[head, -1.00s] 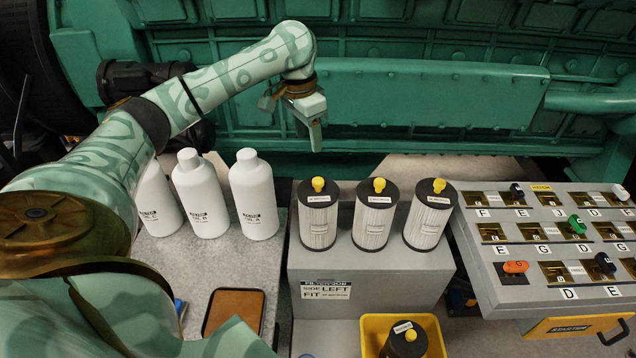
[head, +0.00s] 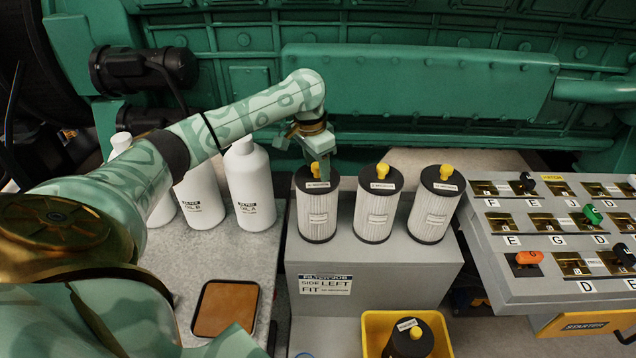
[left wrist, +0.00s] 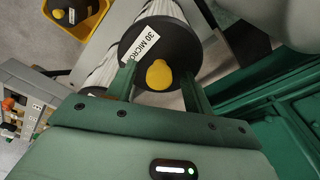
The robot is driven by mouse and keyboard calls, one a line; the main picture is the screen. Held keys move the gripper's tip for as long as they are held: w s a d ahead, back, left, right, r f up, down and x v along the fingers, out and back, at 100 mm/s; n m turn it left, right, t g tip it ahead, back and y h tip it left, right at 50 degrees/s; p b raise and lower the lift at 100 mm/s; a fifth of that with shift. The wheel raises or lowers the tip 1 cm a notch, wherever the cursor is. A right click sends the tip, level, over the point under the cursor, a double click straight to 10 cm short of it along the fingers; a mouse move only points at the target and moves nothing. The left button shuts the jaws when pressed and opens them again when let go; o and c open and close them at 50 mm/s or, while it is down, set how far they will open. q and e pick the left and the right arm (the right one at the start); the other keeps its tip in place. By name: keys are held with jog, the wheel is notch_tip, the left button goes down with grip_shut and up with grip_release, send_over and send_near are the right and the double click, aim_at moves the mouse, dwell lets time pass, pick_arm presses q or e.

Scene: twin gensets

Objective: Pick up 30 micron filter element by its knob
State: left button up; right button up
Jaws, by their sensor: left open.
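Three white pleated filter elements with black caps and yellow knobs stand upright in a row on a grey block. The leftmost filter element (head: 318,212) is under my left gripper (head: 322,166). In the left wrist view its cap label reads "30 MICRO", the rest cut off, so it is the 30 micron filter element (left wrist: 183,48). My left gripper (left wrist: 160,88) is open, with one finger on each side of the yellow knob (left wrist: 159,75). I cannot tell whether the fingers touch it. My right gripper is not in view.
The middle filter (head: 376,212) and right filter (head: 432,212) stand close beside it on the grey block (head: 385,275). White bottles (head: 250,190) stand to the left. A yellow bin (head: 375,325) holds another filter. A switch panel (head: 500,258) is at right.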

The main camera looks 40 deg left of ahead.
pick_arm(q)
jog(key=shift+s+r, duration=0.1)
jog(key=shift+r, duration=0.05)
jog(key=c, duration=0.4)
grip_shut()
